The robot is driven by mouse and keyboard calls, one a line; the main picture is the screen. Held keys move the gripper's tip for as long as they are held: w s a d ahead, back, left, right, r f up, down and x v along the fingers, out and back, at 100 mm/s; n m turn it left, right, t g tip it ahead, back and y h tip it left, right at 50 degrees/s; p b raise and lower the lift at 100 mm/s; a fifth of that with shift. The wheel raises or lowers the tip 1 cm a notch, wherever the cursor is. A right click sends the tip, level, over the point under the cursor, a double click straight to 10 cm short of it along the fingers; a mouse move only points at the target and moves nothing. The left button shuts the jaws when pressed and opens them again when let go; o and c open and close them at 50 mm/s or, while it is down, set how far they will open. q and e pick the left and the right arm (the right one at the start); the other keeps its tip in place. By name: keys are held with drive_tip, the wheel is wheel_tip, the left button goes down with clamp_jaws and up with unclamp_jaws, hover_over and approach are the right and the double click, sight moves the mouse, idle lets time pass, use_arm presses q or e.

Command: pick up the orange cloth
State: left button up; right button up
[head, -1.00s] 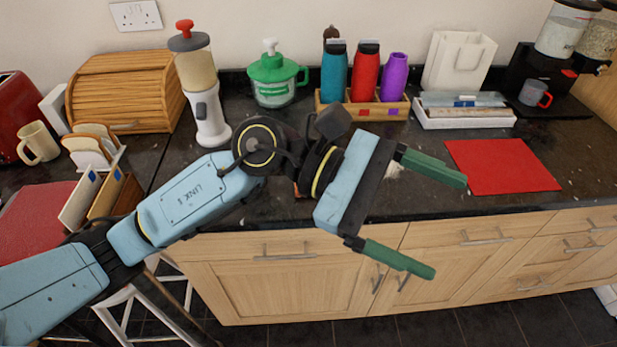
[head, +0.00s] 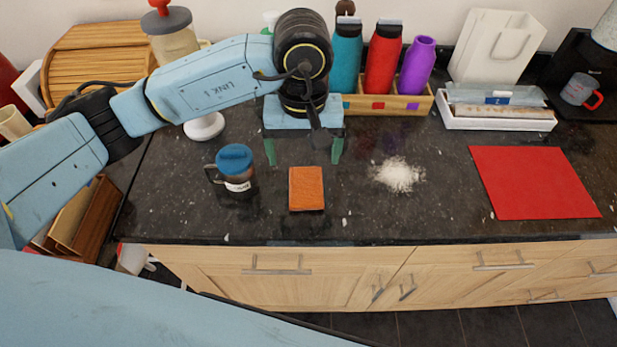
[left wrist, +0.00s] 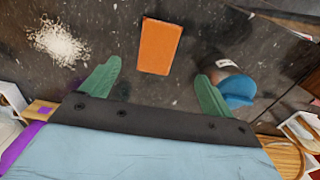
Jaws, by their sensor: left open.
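The orange cloth (head: 306,188) is a small folded rectangle lying flat on the dark granite worktop. It also shows in the left wrist view (left wrist: 160,46), beyond the fingertips and between their lines. My left gripper (head: 304,158) is open and empty, its green fingers pointing down just behind the cloth in the head view. In the left wrist view my left gripper (left wrist: 156,84) spans wider than the cloth and does not touch it. My right gripper is not in view; a blue part of my own body fills the lower left of the head view.
A blue-lidded mug (head: 234,170) stands just left of the cloth, close to one finger. A pile of white powder (head: 398,175) lies to the right, then a red mat (head: 534,182). Bottles in a wooden rack (head: 412,104) stand behind. The worktop's front edge is near the cloth.

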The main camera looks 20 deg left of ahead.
use_arm(q)
hover_over(306, 185)
drive_tip(key=s, duration=0.1)
wheel_tip(306, 185, down, 4)
drive_tip(key=shift+f, duration=0.35)
drive_tip(key=shift+w+f, duration=0.25)
drive_tip(key=shift+f, duration=0.6)
drive_tip(key=f, duration=0.3)
drive_tip(key=shift+w+f+p, duration=0.1)
drive_tip(key=shift+w+p, duration=0.2)
drive_tip(key=shift+p, duration=0.05)
drive_tip(key=shift+f, duration=0.15)
drive_tip(key=c, duration=1.1)
drive_tip(key=shift+o, duration=0.2)
wheel_tip(306, 185, up, 10)
drive_tip(key=o, duration=0.4)
drive_tip(key=c, duration=0.3)
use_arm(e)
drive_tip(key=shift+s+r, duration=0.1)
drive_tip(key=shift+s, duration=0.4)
